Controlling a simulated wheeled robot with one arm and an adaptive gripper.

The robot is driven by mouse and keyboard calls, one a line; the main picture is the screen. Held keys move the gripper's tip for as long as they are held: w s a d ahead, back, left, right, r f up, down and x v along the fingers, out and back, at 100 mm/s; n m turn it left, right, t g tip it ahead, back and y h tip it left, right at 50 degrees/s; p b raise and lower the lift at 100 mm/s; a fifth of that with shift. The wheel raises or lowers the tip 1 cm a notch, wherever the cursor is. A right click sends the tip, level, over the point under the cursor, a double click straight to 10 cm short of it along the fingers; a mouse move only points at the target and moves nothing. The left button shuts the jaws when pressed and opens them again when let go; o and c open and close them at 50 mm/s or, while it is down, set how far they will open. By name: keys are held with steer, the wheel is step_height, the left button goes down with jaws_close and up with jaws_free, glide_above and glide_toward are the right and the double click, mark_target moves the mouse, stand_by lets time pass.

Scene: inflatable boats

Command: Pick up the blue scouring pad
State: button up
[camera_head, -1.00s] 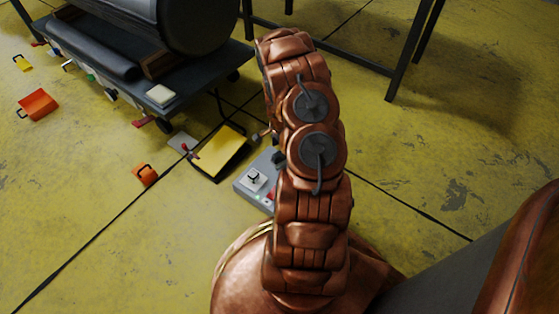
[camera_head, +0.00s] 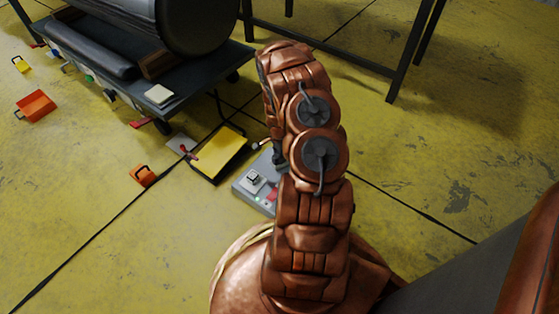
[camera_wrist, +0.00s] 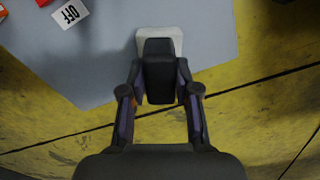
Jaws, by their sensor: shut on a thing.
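My gripper (camera_wrist: 160,97) points down over a grey box, and its fingers are closed on the two sides of a dark block (camera_wrist: 159,73). The block looks nearly black, and I cannot tell from its colour whether it is the blue scouring pad. A pale rounded piece (camera_wrist: 160,36) shows behind and beside it, over the box's grey top (camera_wrist: 105,65). I cannot tell whether the block touches the box. In the head view my copper-coloured arm hides most of the gripper and the block. No clearly blue pad shows elsewhere.
The grey box (camera_head: 243,187) carries a switch and small lights, and an OFF label (camera_wrist: 70,14). A yellow panel (camera_head: 220,152) lies beside it. An orange object (camera_head: 143,175) lies on the yellow floor. A cart (camera_head: 110,75) with a large drum stands upper left. Floor at right is clear.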

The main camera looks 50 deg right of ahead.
jaws_close()
steer(key=shift+r, duration=0.1)
step_height(320, 180, up, 10)
steer(key=p, duration=0.3)
steer(key=shift+p, duration=0.35)
